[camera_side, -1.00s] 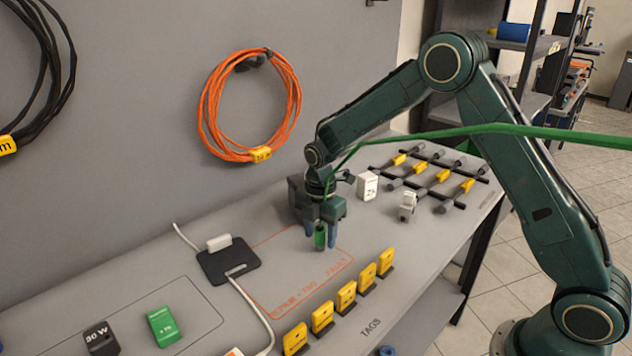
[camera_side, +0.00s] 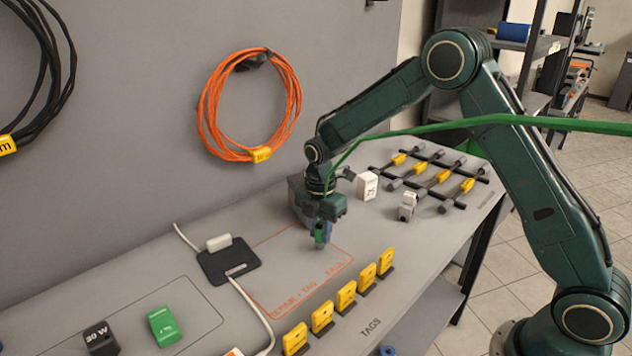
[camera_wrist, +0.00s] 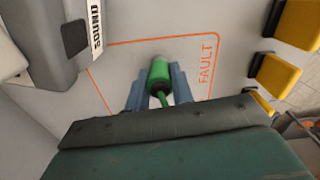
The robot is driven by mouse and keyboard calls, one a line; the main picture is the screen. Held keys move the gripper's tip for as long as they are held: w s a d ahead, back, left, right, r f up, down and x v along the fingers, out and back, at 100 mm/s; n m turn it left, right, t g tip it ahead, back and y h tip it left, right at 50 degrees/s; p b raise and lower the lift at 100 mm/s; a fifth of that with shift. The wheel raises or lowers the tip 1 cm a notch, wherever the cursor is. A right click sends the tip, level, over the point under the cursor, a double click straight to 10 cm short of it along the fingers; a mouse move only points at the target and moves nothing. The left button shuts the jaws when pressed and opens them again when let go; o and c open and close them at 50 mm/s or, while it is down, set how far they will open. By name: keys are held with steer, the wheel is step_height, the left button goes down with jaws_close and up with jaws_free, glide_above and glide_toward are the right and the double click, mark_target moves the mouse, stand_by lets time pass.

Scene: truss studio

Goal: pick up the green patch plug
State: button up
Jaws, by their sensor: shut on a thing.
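The green patch plug (camera_wrist: 159,73) is a short green cylinder with a dark collar and a green cable. My gripper (camera_wrist: 157,88) is shut on it, with one blue finger on each side in the wrist view. In the side view my gripper (camera_side: 322,243) points down over the orange-outlined area of the bench, and the plug (camera_side: 319,236) shows only partly between the fingers. I cannot tell for sure whether the plug's end touches the bench.
Yellow tags (camera_side: 346,296) stand in a row along the bench front. A black pad (camera_side: 228,262) with a white cable lies left. A rack with yellow-marked rods (camera_side: 420,174), a white box (camera_side: 367,186) and a grey block (camera_side: 407,206) are to the right. The green cable (camera_side: 450,127) runs across my arm.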

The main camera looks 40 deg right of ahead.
mark_target(320, 227)
step_height(320, 227, up, 19)
steer(key=shift+r, duration=0.15)
stand_by(0.5)
steer(key=shift+d, duration=0.1)
stand_by(0.4)
